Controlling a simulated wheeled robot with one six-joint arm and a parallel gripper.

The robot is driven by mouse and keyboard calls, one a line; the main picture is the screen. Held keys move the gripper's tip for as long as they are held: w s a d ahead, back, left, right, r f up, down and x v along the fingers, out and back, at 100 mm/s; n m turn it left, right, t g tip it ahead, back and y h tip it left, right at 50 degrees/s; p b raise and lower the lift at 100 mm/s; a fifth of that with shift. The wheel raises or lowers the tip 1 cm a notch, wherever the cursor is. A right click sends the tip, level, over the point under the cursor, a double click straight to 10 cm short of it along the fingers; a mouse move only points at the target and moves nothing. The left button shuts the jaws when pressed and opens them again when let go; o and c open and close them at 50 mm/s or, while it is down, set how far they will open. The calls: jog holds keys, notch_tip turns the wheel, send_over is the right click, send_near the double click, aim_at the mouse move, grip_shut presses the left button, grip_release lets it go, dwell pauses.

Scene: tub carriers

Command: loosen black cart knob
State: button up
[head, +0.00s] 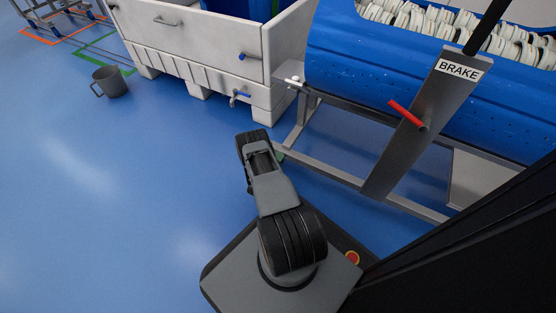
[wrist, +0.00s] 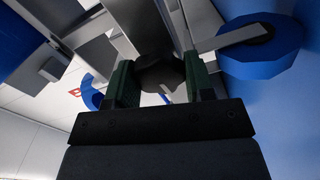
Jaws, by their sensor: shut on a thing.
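In the wrist view the black knob (wrist: 160,72) is between the two green-padded fingers of my gripper (wrist: 161,82), which is shut on it. Grey metal parts of the cart surround the knob above and to the sides. In the head view my arm reaches forward to the lower steel frame of the cart (head: 330,172), and a small green part of my gripper (head: 279,156) shows beside it. The knob is hidden in the head view behind my arm.
The blue drum (head: 345,55) holds many white pieces. A steel plate marked BRAKE (head: 440,90) has a red lever (head: 406,114). A white tub (head: 190,50) with a blue tap (head: 238,97) stands behind. A grey bucket (head: 113,84) is left. A blue caster wheel (wrist: 262,62) is close right of my gripper.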

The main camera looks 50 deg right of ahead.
jog(key=shift+n, duration=0.6)
jog(key=o, duration=0.6)
jog(key=shift+a, duration=0.1)
jog(key=o, duration=0.3)
jog(key=shift+p+v, duration=1.3)
jog(key=shift+v, duration=2.35)
